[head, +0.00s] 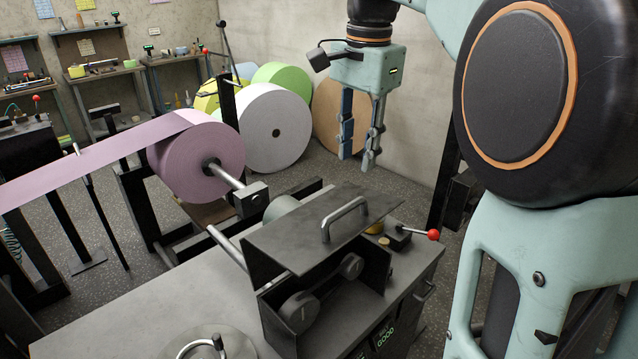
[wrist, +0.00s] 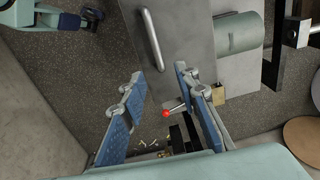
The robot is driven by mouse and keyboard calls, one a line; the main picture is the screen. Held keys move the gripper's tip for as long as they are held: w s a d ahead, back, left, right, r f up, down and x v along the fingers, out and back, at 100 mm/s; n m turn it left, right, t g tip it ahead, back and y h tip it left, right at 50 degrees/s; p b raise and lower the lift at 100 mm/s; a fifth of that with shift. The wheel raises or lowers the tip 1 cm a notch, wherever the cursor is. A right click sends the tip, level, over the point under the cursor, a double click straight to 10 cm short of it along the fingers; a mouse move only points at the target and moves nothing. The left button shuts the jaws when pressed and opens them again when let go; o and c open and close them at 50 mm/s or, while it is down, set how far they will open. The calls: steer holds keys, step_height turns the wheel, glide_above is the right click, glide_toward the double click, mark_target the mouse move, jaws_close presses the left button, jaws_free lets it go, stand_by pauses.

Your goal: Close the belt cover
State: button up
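The belt cover (head: 325,225) is a grey metal lid with a bar handle (head: 344,217) on top. It is tilted up, standing open over a dark box (head: 318,313) with two rollers showing inside. In the wrist view the cover (wrist: 182,35) and its handle (wrist: 152,38) are at the top, beyond the fingertips. My gripper (head: 358,160) hangs above and behind the cover, fingers pointing down, apart from the handle. Its fingers are spread with nothing between them; the wrist view also shows the gripper (wrist: 158,75) open.
A red-knobbed lever (head: 433,234) stands right of the cover. A pink roll (head: 196,160) on a shaft is left of it, its web running left. A white roll (head: 274,129) and other coloured rolls lean by the wall. The grey bench top (head: 140,310) is mostly clear at front left.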

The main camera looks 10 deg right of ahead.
mark_target(344, 207)
steer(key=shift+g, duration=0.3)
steer(key=f, duration=0.3)
steer(key=a+f, duration=0.1)
steer(key=f, duration=0.2)
steer(key=s+a+f, duration=0.1)
steer(key=f, duration=0.3)
steer(key=shift+b, duration=0.3)
steer(key=shift+c, duration=0.6)
jaws_close()
